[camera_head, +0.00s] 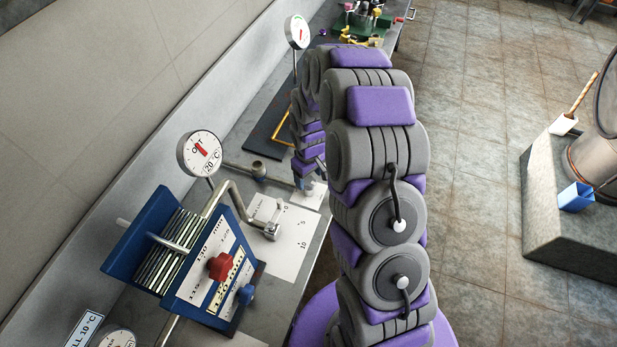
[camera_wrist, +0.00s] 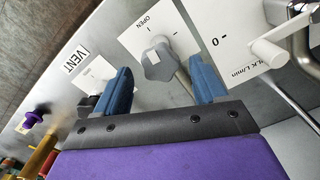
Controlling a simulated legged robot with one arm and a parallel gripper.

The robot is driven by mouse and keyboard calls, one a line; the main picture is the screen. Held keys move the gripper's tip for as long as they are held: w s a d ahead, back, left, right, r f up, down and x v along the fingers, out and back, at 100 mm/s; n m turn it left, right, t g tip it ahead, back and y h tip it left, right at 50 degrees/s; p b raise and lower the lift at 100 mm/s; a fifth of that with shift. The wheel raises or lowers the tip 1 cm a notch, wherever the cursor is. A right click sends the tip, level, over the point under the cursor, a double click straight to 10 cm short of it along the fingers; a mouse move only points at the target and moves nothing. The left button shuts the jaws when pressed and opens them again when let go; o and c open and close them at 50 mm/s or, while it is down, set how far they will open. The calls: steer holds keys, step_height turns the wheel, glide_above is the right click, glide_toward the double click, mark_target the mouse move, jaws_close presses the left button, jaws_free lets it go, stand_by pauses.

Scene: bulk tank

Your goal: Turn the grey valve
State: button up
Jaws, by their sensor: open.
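The grey valve knob (camera_wrist: 158,60) shows in the wrist view on a white plate marked OPEN (camera_wrist: 128,40). My gripper (camera_wrist: 159,70) is open, with one blue finger to the left of the knob and the other to its right.
In the wrist view, a white handle (camera_wrist: 268,52) sits by a scale plate (camera_wrist: 222,40) at right, and a purple knob (camera_wrist: 34,118) lies left near the VENT label (camera_wrist: 68,60). In the head view, a blue plate unit (camera_head: 145,230) with a red knob (camera_head: 221,266) and dial gauge (camera_head: 199,154) stand left.

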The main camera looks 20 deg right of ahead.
mark_target(309, 181)
step_height(309, 181, up, 15)
steer(key=shift+r+p, duration=0.15)
steer(key=shift+p, duration=0.2)
steer(key=shift+w, duration=0.1)
stand_by(0.3)
